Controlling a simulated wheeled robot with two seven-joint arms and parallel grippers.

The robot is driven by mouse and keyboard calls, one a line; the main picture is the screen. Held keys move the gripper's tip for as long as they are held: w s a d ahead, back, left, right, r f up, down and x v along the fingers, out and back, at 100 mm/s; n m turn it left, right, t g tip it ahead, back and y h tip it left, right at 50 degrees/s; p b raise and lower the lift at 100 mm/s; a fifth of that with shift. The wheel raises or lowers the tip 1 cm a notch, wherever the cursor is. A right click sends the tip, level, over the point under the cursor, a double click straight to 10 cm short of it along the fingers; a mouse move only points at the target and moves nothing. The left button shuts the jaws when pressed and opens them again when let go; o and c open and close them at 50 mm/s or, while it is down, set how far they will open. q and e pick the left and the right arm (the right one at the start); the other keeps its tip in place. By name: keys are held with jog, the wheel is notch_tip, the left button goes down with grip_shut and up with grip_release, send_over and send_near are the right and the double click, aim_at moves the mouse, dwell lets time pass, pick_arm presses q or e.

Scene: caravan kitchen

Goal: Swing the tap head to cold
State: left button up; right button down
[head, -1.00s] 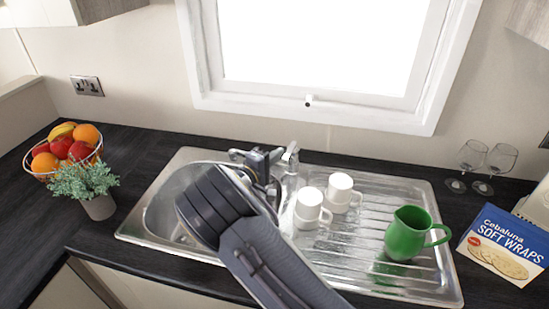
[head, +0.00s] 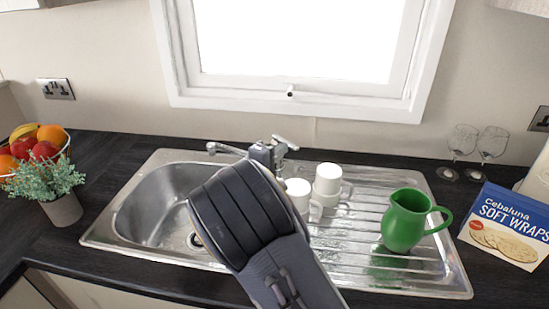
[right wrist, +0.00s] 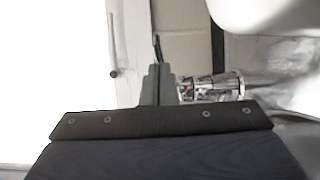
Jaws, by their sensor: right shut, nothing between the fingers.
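The chrome tap stands at the back edge of the sink, between the bowl and the drainer. Its spout (head: 226,149) reaches left over the bowl, and its head (head: 285,143) shows at the top right. My right gripper (head: 264,154) is shut and empty, close against the left side of the tap head; I cannot tell whether they touch. In the right wrist view the shut fingers (right wrist: 157,78) are beside the chrome tap (right wrist: 215,88), which has a small coloured mark. My forearm hides the tap's lower part. My left gripper is out of view.
Two stacks of white mugs (head: 328,178) stand close to the right of the tap on the drainer. A green jug (head: 405,220) stands farther right. The sink bowl (head: 150,205) is empty where visible. A plant pot (head: 63,208) and wine glasses (head: 490,145) are well away.

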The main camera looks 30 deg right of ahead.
jog(key=shift+s+d, duration=0.1)
jog(key=shift+d, duration=0.15)
dwell(0.4)
